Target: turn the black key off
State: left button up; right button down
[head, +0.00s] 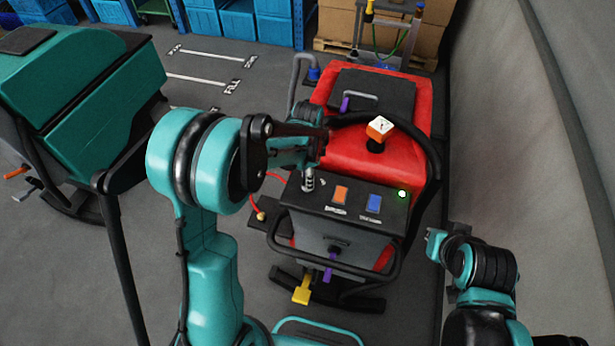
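The red scrubber machine (350,170) stands in the middle with a black control panel (290,194) facing me. A silver key-switch-like fitting (308,182) stands at the panel's left end; I cannot clearly make out a black key, which my gripper may hide. A green light (403,194) is lit at the panel's right end. My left gripper (318,142) is over the panel's left end, just above the silver fitting; its fingers are too small and overlapped to read. My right arm is at the lower right, its end (437,244) beside the machine and apart from the panel.
The panel also has an orange switch (340,194) and a blue switch (375,203). An orange-and-white cube-shaped knob (380,128) rises behind it. A black handlebar (437,165) curves around. A purple lever (329,268) and yellow pedal (302,291) are below. A green scrubber (85,105) stands left.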

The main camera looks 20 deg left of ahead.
pick_arm(q)
grip_shut()
jog(key=shift+n+b, duration=0.3)
jog(key=shift+n, duration=0.1)
jog(key=shift+f+n+b, duration=0.1)
jog(key=shift+n+b, duration=0.45)
jog(key=shift+n, duration=0.45)
jog(key=n+b, duration=0.1)
jog(key=n, duration=0.1)
jog(key=shift+n, duration=0.3)
jog(key=n+b, duration=0.1)
jog(key=n, duration=0.2)
jog(key=shift+n, duration=0.3)
jog(key=shift+n+b, duration=0.6)
jog(key=shift+n, duration=0.8)
